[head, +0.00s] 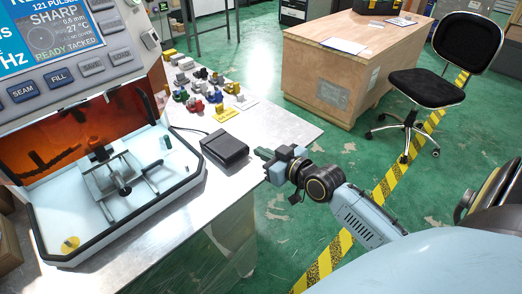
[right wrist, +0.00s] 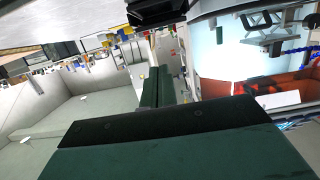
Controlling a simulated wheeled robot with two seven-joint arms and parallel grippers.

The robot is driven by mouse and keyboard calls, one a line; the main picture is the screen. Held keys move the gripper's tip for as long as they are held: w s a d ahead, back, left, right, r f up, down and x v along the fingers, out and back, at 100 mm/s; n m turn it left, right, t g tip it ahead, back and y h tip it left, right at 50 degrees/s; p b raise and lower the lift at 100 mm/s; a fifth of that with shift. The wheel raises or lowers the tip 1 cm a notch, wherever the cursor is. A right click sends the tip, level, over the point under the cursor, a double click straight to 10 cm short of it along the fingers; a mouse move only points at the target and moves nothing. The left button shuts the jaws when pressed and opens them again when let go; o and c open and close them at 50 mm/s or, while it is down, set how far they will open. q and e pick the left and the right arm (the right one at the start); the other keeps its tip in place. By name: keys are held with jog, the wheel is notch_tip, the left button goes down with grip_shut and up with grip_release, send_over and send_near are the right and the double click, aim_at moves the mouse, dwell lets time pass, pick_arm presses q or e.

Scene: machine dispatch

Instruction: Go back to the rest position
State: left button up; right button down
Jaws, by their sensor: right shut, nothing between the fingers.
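My right gripper (head: 266,156) is in the head view at the right edge of the metal table, just right of a black box. Its green fingers are shut with nothing between them. The right wrist view shows the shut green fingers (right wrist: 163,88) from behind. My right arm reaches in from the lower right of the head view. My left gripper is not in view.
The metal table (head: 285,124) carries a machine with an open orange-windowed chamber (head: 85,130), the black box (head: 225,149) and several small coloured parts (head: 210,85). A wooden crate desk (head: 330,62) and a black chair (head: 425,88) stand beyond. Green floor lies between.

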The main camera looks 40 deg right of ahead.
jog(key=s+a+f+n+g, duration=0.1)
jog(key=s+a+f+g, duration=0.6)
jog(key=s, duration=0.4)
jog(key=s+a+f+g+h, duration=0.1)
jog(key=s+a+g, duration=0.1)
jog(key=s, duration=0.5)
jog(key=s+a+g+h, duration=0.1)
jog(key=s+g, duration=0.2)
jog(key=s, duration=0.4)
notch_tip(320, 180, down, 24)
jog(key=s+g, duration=0.1)
jog(key=s+d+f, duration=0.2)
jog(key=s+f, duration=0.5)
jog(key=s, duration=0.1)
jog(key=s+d+f+g, duration=0.1)
jog(key=s+d+f, duration=0.1)
jog(key=s+f, duration=0.6)
jog(key=shift+s+d+f+h, duration=0.2)
jog(key=shift+s+d+h, duration=0.1)
jog(key=shift+s+d, duration=0.1)
